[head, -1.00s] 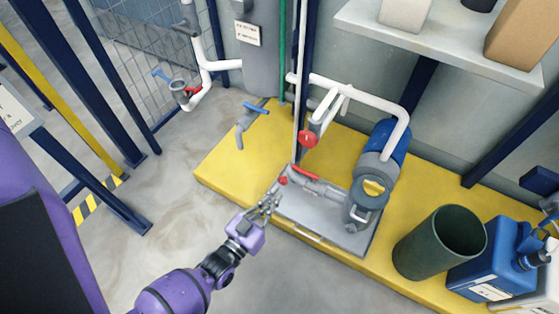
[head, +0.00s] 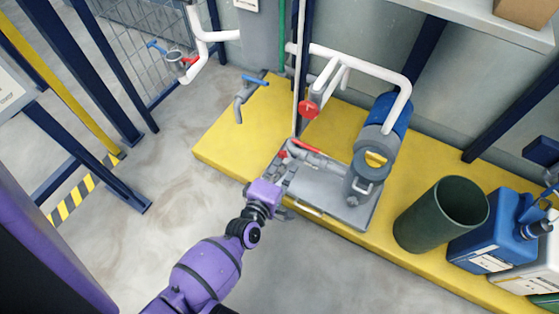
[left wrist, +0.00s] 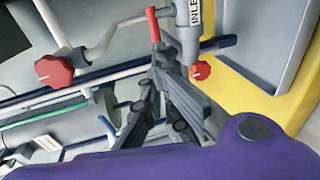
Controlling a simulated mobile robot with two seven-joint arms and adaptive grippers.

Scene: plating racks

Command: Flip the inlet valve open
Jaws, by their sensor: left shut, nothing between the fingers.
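The inlet pipe (left wrist: 189,28) is grey and carries a label reading "INLE" in the left wrist view. A red lever handle (left wrist: 153,25) stands beside it, and a red knob (left wrist: 200,71) is at its end. In the head view the red lever (head: 305,147) lies along the grey pipe at the pump, with the red knob (head: 283,154) at its left end. My left gripper (head: 284,172) is shut and empty, close to this pipe end. In the left wrist view its dark fingers (left wrist: 162,68) point toward the lever and pipe; contact cannot be told. My right gripper is out of view.
A blue pump (head: 393,115) stands on a grey plate on the yellow platform (head: 225,150). A red handwheel (head: 308,109) on white piping and a blue-handled tap (head: 254,80) are nearby. A green bin (head: 440,214) and blue canister (head: 487,250) stand right. Grey floor in front is clear.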

